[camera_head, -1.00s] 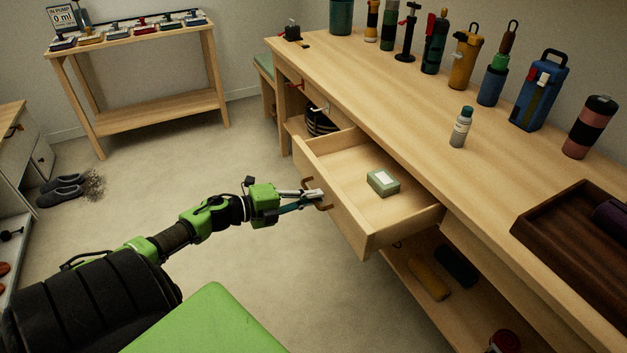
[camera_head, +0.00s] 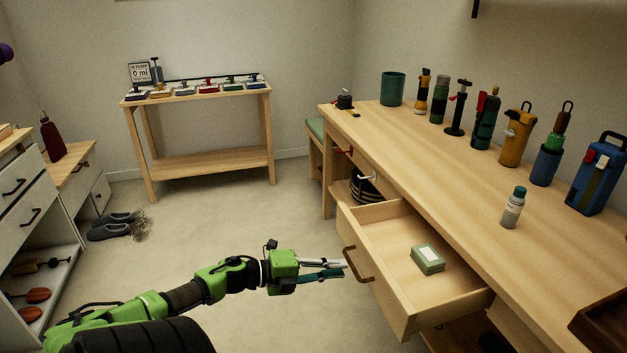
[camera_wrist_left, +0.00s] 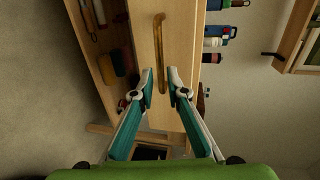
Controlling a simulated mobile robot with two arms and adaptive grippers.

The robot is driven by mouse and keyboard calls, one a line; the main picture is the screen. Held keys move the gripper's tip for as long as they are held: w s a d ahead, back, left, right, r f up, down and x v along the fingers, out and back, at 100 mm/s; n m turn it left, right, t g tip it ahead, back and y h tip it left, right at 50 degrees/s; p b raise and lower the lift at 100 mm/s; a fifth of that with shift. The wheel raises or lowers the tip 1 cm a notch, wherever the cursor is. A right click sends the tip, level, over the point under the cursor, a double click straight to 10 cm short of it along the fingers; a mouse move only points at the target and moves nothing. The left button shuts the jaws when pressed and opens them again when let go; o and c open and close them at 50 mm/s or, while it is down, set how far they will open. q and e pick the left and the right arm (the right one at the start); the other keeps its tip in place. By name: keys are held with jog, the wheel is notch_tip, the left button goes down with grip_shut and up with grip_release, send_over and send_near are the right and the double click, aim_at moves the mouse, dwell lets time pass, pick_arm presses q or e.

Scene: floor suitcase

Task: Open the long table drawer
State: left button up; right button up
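The long table (camera_head: 446,169) runs along the right of the head view. Its drawer (camera_head: 372,280) is pulled out, with a small green box (camera_head: 427,258) inside. The drawer's brass handle (camera_head: 357,265) is on its front face; it also shows in the left wrist view (camera_wrist_left: 160,52). My left gripper (camera_head: 343,268) is beside the handle in the head view. In the left wrist view its two fingers (camera_wrist_left: 160,75) are apart, near one end of the handle, with nothing visibly clamped. My right gripper is not in view.
Bottles and pumps stand along the tabletop, including a small white bottle (camera_head: 512,210). A low shelf table (camera_head: 205,161) stands at the back. White drawers (camera_head: 30,200) and grey slippers (camera_head: 112,226) are at left.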

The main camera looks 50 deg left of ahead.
pick_arm(q)
jog(key=v, duration=0.6)
jog(key=shift+s+a, duration=0.15)
jog(key=shift+s, duration=0.15)
